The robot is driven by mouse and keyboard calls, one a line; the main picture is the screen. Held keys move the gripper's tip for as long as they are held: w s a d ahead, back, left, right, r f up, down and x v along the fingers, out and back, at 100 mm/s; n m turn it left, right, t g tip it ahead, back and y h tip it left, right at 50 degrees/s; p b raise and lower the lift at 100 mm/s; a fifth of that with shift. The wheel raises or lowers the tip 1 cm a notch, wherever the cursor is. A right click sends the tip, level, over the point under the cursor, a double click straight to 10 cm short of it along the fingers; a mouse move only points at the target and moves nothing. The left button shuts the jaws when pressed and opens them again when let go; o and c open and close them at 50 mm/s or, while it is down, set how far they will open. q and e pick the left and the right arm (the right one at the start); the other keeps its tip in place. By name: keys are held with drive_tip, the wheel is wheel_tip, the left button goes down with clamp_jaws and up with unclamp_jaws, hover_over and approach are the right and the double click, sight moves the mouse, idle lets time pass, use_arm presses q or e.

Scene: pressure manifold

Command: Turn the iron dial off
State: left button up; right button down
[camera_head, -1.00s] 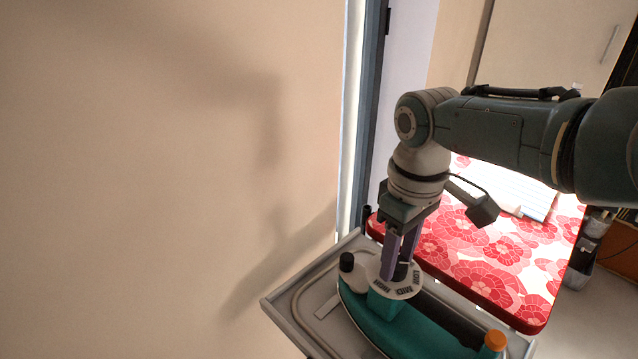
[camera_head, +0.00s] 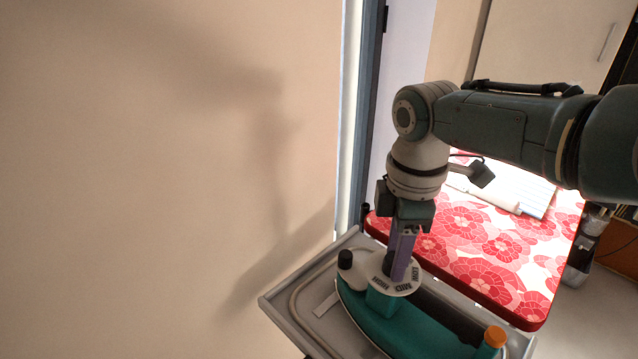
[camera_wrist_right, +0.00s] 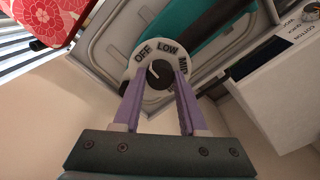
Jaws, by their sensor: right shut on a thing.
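The teal iron (camera_head: 420,325) lies on a grey tray. It has a white dial plate (camera_head: 410,287) with printed labels; OFF, LOW and MID read clearly on the dial plate (camera_wrist_right: 168,50) in the wrist view. A black knob (camera_wrist_right: 160,75) sits at its middle, with a white mark pointing to the upper left, roughly toward OFF. My right gripper (camera_head: 396,272) points down over the dial, shut on the knob. Its purple fingers flank the knob in the wrist view (camera_wrist_right: 158,80). In the head view the fingers mostly hide the knob. My left gripper is out of view.
The grey tray (camera_head: 290,312) stands close to the beige wall (camera_head: 150,180). The iron carries a black cap (camera_head: 345,260) and an orange cap (camera_head: 495,337). A red floral board (camera_head: 470,240) lies behind. A white labelled box (camera_wrist_right: 285,90) shows in the wrist view.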

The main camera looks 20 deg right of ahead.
drive_tip(key=shift+n, duration=0.4)
drive_tip(key=shift+c, duration=2.2)
unclamp_jaws()
drive_tip(key=shift+r, duration=0.1)
drive_tip(key=shift+r+p, duration=0.3)
drive_tip(key=shift+r, duration=0.1)
wheel_tip(320, 180, up, 9)
drive_tip(key=p, duration=0.2)
